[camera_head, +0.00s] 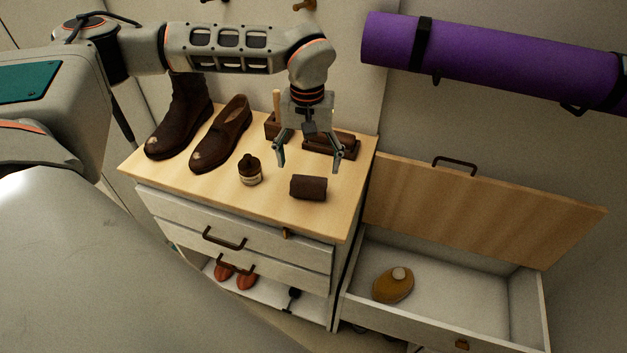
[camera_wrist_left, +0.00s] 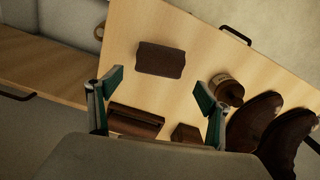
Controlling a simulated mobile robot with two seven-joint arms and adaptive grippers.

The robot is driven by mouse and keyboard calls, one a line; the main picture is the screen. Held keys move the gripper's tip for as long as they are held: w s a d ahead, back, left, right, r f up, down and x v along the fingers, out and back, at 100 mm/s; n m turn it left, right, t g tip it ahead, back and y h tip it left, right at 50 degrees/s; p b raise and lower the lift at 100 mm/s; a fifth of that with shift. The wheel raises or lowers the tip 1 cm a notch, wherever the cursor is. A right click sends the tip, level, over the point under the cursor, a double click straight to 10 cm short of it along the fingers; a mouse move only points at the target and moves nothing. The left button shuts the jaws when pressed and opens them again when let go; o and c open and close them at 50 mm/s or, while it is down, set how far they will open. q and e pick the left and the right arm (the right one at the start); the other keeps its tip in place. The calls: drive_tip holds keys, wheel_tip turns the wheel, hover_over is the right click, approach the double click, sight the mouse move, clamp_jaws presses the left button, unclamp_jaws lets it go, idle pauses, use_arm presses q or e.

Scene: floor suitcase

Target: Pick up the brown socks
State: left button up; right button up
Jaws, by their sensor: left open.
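The brown socks (camera_head: 308,188) are a dark brown rolled bundle lying on the wooden top of the dresser (camera_head: 205,180), near its front edge. They also show in the left wrist view (camera_wrist_left: 160,59), ahead of the fingertips. My left gripper (camera_head: 311,160) is open and empty, with its fingers spread above the dresser top, just behind the socks in the head view. The fingers also show in the left wrist view (camera_wrist_left: 157,95), apart from the socks. My right gripper is not in view.
A small brown jar (camera_head: 250,172) stands left of the socks. A brown wooden box (camera_head: 331,146) lies behind. An open bin (camera_head: 450,265) holding a yellowish object (camera_head: 392,287) is at right. A purple mat (camera_head: 490,60) hangs above.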

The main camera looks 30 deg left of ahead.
sight(309, 176)
use_arm(q)
drive_tip(key=shift+s+f, duration=0.15)
drive_tip(key=shift+f, duration=0.6)
drive_tip(key=f, duration=0.4)
drive_tip(key=shift+d+f, duration=0.2)
drive_tip(key=shift+f, duration=0.2)
drive_tip(key=c, duration=1.1)
